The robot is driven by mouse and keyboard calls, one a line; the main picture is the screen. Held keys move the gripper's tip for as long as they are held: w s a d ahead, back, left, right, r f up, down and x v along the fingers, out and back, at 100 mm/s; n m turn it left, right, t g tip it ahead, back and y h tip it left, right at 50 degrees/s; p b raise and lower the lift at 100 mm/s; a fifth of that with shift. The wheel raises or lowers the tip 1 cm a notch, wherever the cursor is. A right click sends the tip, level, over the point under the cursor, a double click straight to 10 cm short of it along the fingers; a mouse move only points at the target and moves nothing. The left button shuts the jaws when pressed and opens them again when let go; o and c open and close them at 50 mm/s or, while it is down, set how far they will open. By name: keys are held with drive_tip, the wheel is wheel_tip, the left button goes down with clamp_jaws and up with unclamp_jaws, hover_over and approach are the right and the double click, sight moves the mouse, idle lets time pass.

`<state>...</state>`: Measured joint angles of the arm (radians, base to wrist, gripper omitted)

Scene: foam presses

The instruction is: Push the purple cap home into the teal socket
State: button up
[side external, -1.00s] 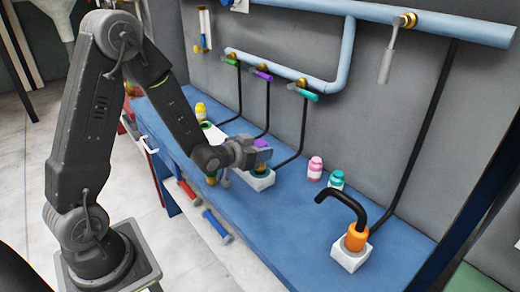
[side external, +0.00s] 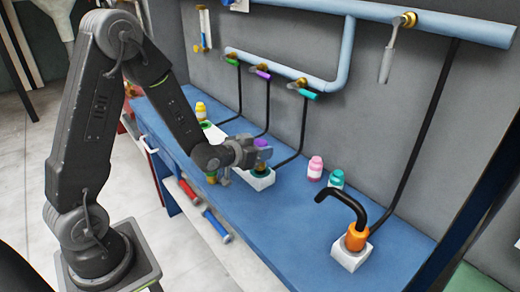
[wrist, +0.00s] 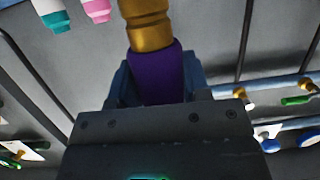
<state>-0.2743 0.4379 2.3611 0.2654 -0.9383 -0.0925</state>
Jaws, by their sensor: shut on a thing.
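The purple cap (wrist: 157,80) is in my gripper (wrist: 158,74) in the wrist view. The jaws are shut on it from both sides, and its brass end (wrist: 147,25) sticks out past them. In the side view a bit of purple cap (side external: 261,142) shows at the top of my gripper (side external: 263,156). The teal socket (side external: 260,175) sits in a white block (side external: 262,183) directly below my gripper. The jaws partly hide the gap, so I cannot tell how far the brass end is in the socket.
Pink (side external: 315,168) and teal (side external: 336,179) bottles stand right of the block on the blue bench (side external: 295,205). An orange fitting with a black bent hose (side external: 356,237) is farther right. Dark hoses run down the wall behind. A yellow bottle (side external: 201,109) stands behind my arm.

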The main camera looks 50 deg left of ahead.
drive_tip(key=shift+f, duration=1.45)
drive_tip(key=shift+r, duration=1.2)
drive_tip(key=shift+f, duration=1.4)
idle(0.8)
drive_tip(key=o, duration=1.1)
drive_tip(key=shift+o, duration=0.2)
drive_tip(key=s+r, duration=0.4)
drive_tip(key=r, duration=0.4)
drive_tip(key=shift+s+d+r, duration=0.15)
drive_tip(key=shift+s+r, duration=0.1)
drive_tip(key=shift+s, duration=0.15)
